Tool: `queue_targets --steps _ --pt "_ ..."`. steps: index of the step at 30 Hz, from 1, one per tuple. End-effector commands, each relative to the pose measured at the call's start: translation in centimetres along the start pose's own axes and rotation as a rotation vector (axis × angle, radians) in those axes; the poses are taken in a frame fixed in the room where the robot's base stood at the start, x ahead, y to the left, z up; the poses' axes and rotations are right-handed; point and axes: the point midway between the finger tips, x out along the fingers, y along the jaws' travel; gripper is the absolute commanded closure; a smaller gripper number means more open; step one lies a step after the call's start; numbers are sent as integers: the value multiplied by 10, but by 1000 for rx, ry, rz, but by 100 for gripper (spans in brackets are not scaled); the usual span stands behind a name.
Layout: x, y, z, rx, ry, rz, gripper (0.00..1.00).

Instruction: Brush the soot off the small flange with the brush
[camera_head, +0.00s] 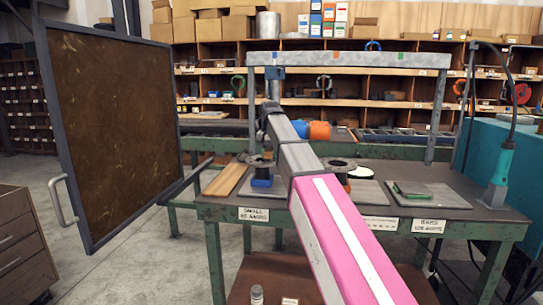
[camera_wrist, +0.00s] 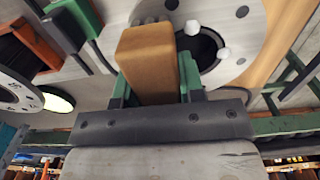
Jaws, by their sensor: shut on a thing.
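My gripper (camera_wrist: 155,85) is shut on a brown block-like brush (camera_wrist: 147,55), with a green finger at each side of it. My arm hides the gripper in the head view.
A wooden board (camera_head: 226,180) lies left of the small flange. A grey overhead beam (camera_head: 400,60) spans the bench. A dark framed panel (camera_head: 115,125) stands at left.

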Motion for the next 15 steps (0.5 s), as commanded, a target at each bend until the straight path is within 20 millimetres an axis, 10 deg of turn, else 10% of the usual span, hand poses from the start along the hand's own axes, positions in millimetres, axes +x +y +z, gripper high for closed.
queue_targets --steps 15 --pt "0 -2 0 1 1 0 83"
